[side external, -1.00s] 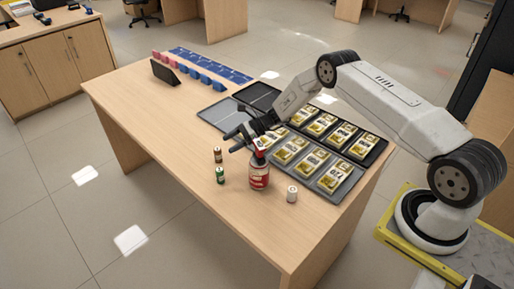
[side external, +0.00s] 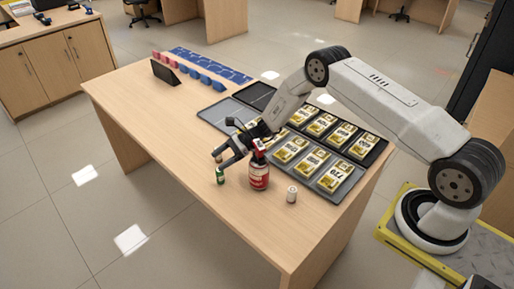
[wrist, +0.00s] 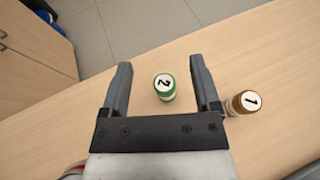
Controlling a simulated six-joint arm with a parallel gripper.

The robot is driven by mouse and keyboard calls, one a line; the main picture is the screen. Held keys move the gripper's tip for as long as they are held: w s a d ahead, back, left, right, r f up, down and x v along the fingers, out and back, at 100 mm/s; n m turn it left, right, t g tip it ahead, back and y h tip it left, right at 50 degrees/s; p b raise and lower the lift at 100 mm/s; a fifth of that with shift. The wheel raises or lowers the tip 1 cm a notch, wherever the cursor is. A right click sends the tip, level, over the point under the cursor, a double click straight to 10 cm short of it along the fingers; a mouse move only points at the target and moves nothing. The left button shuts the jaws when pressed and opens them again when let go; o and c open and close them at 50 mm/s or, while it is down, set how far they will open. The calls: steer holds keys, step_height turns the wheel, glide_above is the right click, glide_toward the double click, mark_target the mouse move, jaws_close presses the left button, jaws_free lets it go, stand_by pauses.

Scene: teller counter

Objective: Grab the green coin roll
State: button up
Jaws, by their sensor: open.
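My gripper (wrist: 161,75) is open and empty; in the side view my gripper (side external: 222,162) is low by the coin rolls. A brown coin roll (wrist: 243,102), marked "1", stands just outside the right finger. In the side view it is partly hidden by my gripper.
Trays of gold-coloured packs (side external: 334,177) lie behind. A dark stand (side external: 166,72) and a row of blue and pink blocks are at the far left.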

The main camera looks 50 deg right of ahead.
mark_target(220, 176)
steer(key=shift+f, duration=0.3)
steer(key=shift+f, duration=0.15)
step_height(220, 176, down, 2)
steer(key=shift+w+a+f, duration=0.2)
steer(key=shift+a+f, duration=0.55)
steer(key=shift+f, duration=0.2)
steer(key=shift+w+a+f, duration=0.25)
steer(key=shift+a, duration=0.3)
jaws_close()
